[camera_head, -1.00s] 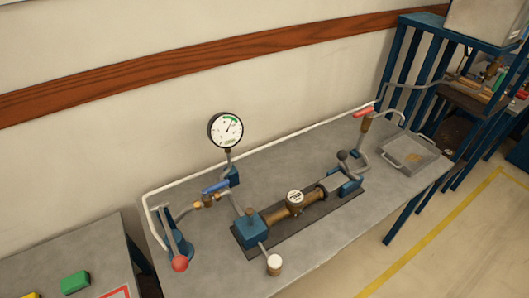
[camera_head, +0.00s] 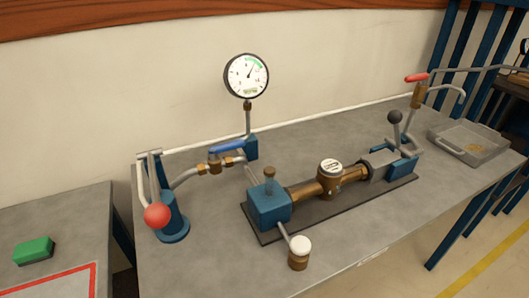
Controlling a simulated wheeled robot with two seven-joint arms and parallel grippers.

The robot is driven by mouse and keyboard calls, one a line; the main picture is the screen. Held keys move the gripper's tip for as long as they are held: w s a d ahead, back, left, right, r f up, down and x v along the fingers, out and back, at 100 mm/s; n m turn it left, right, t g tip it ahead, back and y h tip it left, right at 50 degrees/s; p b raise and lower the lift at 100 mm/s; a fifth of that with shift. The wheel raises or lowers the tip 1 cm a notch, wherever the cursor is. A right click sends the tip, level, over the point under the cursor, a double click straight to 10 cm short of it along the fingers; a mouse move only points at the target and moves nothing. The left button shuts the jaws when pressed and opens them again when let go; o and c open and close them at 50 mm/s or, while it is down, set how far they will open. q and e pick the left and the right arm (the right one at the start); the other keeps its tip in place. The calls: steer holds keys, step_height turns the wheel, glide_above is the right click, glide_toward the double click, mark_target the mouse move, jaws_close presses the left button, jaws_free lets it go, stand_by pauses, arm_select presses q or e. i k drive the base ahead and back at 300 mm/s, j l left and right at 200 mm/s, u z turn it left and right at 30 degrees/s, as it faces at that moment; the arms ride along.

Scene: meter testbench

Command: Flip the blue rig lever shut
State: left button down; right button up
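The blue rig lever (camera_head: 227,146) is a blue handle on a brass valve (camera_head: 215,166) in the pipe at the left of the bench. It lies roughly along the pipe, just below the pressure gauge (camera_head: 246,76). The pipe runs from the blue pump with the red ball knob (camera_head: 157,216) to the blue clamp block (camera_head: 268,204). A brass meter (camera_head: 330,174) sits in the rig between that block and the right-hand clamp (camera_head: 402,165). Neither of my grippers shows.
A red-handled valve (camera_head: 416,78) stands at the back right beside a grey tray (camera_head: 468,143). A white-capped brass fitting (camera_head: 299,252) stands at the bench front. A separate table at left holds a green block (camera_head: 33,250). The bench's front right is clear.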

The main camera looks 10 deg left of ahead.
mark_target(213, 150)
steer(key=i+l, duration=0.15)
steer(key=l, duration=0.25)
steer(key=i+l+u, duration=0.15)
steer(key=l, duration=0.25)
steer(key=i+l, duration=0.2)
steer(key=l, duration=0.2)
